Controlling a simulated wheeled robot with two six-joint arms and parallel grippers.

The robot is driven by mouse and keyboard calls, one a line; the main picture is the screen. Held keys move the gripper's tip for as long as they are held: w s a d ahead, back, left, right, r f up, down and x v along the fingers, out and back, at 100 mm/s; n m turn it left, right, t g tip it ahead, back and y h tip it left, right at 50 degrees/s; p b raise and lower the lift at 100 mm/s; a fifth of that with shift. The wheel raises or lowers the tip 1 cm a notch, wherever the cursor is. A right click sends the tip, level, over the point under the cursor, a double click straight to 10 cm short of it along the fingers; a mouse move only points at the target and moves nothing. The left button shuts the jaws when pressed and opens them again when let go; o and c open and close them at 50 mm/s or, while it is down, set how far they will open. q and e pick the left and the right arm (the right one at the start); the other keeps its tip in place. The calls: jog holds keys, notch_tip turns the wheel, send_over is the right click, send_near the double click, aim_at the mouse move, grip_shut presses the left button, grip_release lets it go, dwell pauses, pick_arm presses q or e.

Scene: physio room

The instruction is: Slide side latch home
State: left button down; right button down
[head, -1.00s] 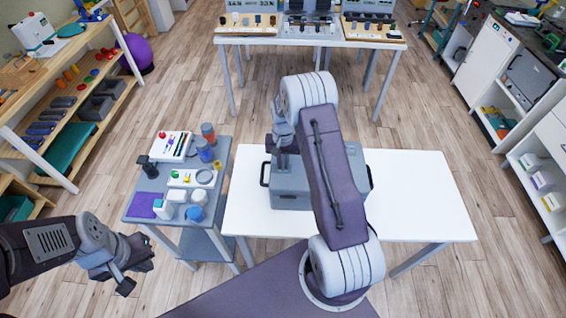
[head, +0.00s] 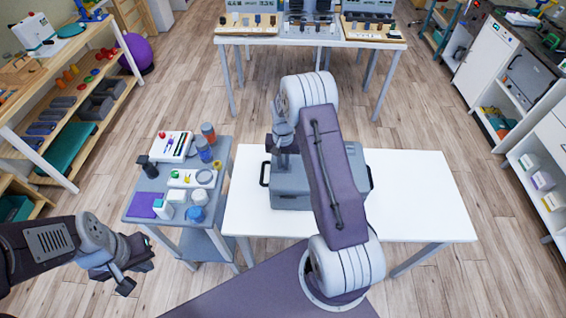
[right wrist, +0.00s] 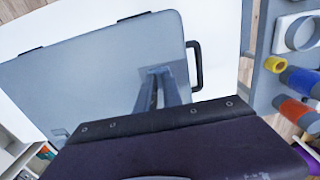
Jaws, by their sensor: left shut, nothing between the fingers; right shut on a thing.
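A grey case (head: 291,189) with black side handles lies on the white table, partly hidden by my right arm. My right gripper (head: 280,148) is over its rear left part. In the right wrist view the narrow fingers (right wrist: 158,74) are close together over the grey case (right wrist: 85,80), near a black handle (right wrist: 195,65). They are shut on a small part, seemingly the side latch, which the fingers hide. How far the latch is slid cannot be seen. My left gripper (head: 138,277) is shut and empty at the lower left, away from the case.
A small grey side table (head: 148,183) with bottles, boxes and a tape roll stands left of the white table (head: 420,195). The white table's right part is clear. A shelf (head: 75,110) is at the left, and another table (head: 300,38) with boards stands behind.

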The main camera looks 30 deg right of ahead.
aim_at(275, 169)
jog(key=shift+w, duration=0.1)
jog(key=shift+w+a, duration=0.4)
jog(key=shift+a, duration=0.2)
jog(key=shift+w+a, duration=0.35)
jog(key=shift+a, duration=0.2)
jog(key=c, duration=1.5)
grip_release()
notch_tip(275, 169, up, 9)
jog(key=shift+b, duration=1.15)
